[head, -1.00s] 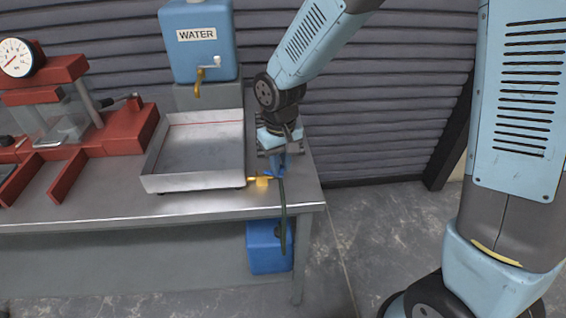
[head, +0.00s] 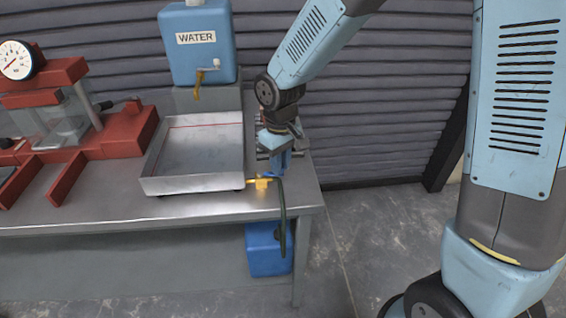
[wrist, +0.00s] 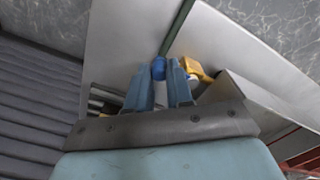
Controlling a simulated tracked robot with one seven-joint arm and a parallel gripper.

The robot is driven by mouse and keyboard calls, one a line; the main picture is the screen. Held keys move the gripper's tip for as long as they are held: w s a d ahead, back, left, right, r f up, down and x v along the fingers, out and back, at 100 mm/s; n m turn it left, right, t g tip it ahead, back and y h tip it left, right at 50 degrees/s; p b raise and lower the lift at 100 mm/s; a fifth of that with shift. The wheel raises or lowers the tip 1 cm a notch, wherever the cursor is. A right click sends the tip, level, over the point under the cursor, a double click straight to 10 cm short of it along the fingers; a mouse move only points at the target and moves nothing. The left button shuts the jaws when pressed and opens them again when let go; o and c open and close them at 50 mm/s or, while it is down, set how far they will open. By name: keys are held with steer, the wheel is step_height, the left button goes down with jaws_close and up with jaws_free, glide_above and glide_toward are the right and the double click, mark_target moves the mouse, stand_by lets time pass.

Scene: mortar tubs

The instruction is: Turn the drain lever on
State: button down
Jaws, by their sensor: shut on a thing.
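The drain valve (head: 261,183) is a yellow fitting at the front right corner of the metal tray (head: 193,185). It also shows in the wrist view (wrist: 197,69), right of my fingers. The drain lever (wrist: 158,68) has a blue end, seen between my fingertips in the wrist view. My gripper (head: 276,168) points down beside the valve, its fingers shut on the blue lever. In the head view the lever is small and mostly hidden by the fingers. The exact lever angle is hard to tell.
A dark green hose (head: 283,220) runs from the valve over the bench edge to a blue container (head: 268,255) below. A blue water tank (head: 201,55) with a tap stands behind the tray. A red press with a gauge (head: 17,59) is at left.

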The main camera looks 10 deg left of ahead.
steer(key=shift+w, duration=0.1)
steer(key=c, duration=1)
jaws_free()
step_height(320, 180, up, 14)
steer(key=shift+f, duration=0.1)
